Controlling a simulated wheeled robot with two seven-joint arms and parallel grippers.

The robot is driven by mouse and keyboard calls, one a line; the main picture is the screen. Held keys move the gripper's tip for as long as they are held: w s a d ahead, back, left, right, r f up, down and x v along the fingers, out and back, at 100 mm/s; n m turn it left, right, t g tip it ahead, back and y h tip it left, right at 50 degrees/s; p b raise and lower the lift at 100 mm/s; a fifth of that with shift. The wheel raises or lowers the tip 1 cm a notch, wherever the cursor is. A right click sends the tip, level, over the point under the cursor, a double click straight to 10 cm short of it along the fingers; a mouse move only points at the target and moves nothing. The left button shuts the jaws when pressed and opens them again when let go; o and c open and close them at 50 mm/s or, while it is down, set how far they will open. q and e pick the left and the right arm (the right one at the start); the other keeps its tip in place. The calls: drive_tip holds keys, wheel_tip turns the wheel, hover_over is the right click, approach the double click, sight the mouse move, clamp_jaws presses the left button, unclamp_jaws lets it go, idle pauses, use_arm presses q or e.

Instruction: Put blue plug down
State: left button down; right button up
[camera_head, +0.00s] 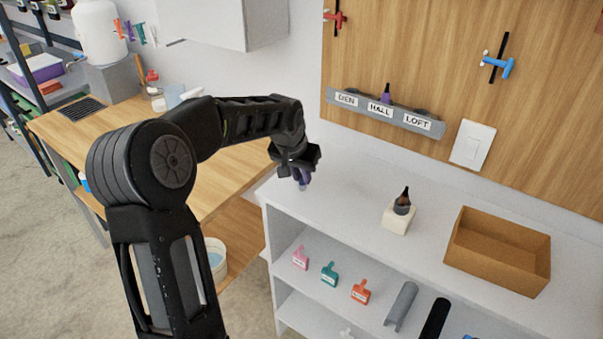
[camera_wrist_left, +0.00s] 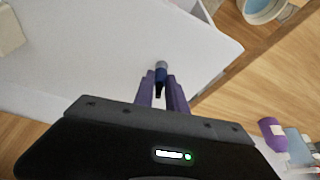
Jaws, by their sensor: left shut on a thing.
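My left gripper (camera_head: 303,177) is over the left end of the white shelf unit's top (camera_head: 345,190). In the left wrist view its two purple fingers (camera_wrist_left: 161,92) are shut on the blue plug (camera_wrist_left: 161,72), a small dark blue piece with a grey end. The plug points down at the white top; I cannot tell whether it touches. In the head view the gripper mostly hides it. My right gripper is not in view.
A white block (camera_head: 397,219) with a dark plug (camera_head: 403,201) and an open cardboard box (camera_head: 497,250) stand to the right on the top. A grey labelled rack (camera_head: 385,112) on the wall holds a purple plug (camera_head: 387,93). The top between gripper and block is clear.

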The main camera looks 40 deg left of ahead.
use_arm(q)
drive_tip(key=shift+f, duration=0.2)
drive_tip(key=c, duration=1.4)
unclamp_jaws()
drive_tip(key=shift+r, duration=0.1)
drive_tip(key=shift+o, duration=0.2)
drive_tip(key=shift+r, duration=0.1)
drive_tip(key=shift+s+r, duration=0.15)
drive_tip(key=shift+r, duration=0.4)
drive_tip(key=b+v, duration=0.1)
drive_tip(key=v, duration=1)
drive_tip(key=shift+d, duration=0.1)
